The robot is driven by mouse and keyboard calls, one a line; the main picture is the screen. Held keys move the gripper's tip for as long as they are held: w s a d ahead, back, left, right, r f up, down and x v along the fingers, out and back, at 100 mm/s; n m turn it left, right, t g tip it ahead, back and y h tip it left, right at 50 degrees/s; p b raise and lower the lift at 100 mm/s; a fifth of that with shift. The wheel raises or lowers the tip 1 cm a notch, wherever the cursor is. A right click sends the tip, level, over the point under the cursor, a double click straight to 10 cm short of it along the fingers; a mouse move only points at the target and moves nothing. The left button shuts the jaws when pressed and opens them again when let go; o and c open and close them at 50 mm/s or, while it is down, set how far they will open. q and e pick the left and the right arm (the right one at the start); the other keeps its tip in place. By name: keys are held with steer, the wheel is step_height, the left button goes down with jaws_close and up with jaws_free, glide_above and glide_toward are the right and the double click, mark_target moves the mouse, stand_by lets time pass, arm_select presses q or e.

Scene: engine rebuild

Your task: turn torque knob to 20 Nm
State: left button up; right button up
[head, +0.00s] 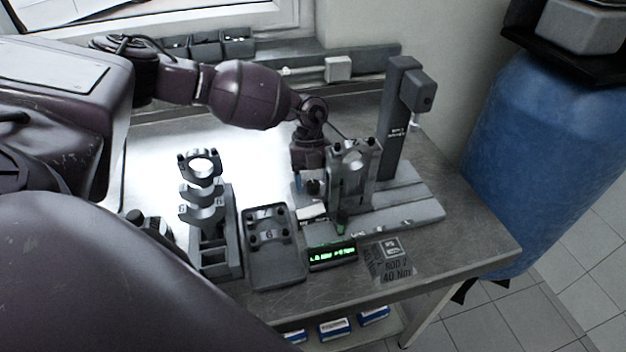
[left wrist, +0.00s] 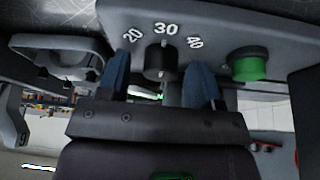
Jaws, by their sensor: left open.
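The torque knob (left wrist: 161,62) is a small black dial on a grey panel in the left wrist view, with white marks 20, 30 and 40 around it. A pale mark on its edge seems to face 30. My left gripper (left wrist: 162,72) is open, one blue finger on either side of the knob; I cannot tell whether either touches it. In the head view my left gripper (head: 311,178) points down at the press stand, and its fingers are hard to make out. My right gripper is not in view.
A green button (left wrist: 249,65) sits beside the knob on the panel. In the head view, a lit green display (head: 332,256) stands at the stand's front. A grey tray (head: 274,272) and a rod holder (head: 214,262) are left of it. A tall post (head: 393,110) rises behind.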

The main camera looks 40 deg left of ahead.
arm_select(q)
steer(key=c, duration=0.9)
steer(key=n+p, duration=0.1)
steer(key=p, duration=0.1)
steer(key=n+t+p, duration=0.1)
steer(key=n+p, duration=0.1)
steer(key=shift+r+h+p, duration=0.25)
steer(key=shift+h+p, duration=0.05)
steer(key=shift+h, duration=0.1)
steer(key=shift+s+a+n+p, duration=0.1)
steer(key=shift+n+p, duration=0.3)
steer(key=shift+f+n+t+p, duration=0.1)
steer(key=shift+n+t+p, duration=0.2)
steer(key=shift+n, duration=0.2)
steer(key=shift+f+n+t+h+p, duration=0.1)
steer(key=shift+n+t+h+p, duration=0.3)
steer(key=shift+n, duration=0.8)
steer(key=shift+n+t, duration=0.7)
steer(key=shift+n, duration=0.6)
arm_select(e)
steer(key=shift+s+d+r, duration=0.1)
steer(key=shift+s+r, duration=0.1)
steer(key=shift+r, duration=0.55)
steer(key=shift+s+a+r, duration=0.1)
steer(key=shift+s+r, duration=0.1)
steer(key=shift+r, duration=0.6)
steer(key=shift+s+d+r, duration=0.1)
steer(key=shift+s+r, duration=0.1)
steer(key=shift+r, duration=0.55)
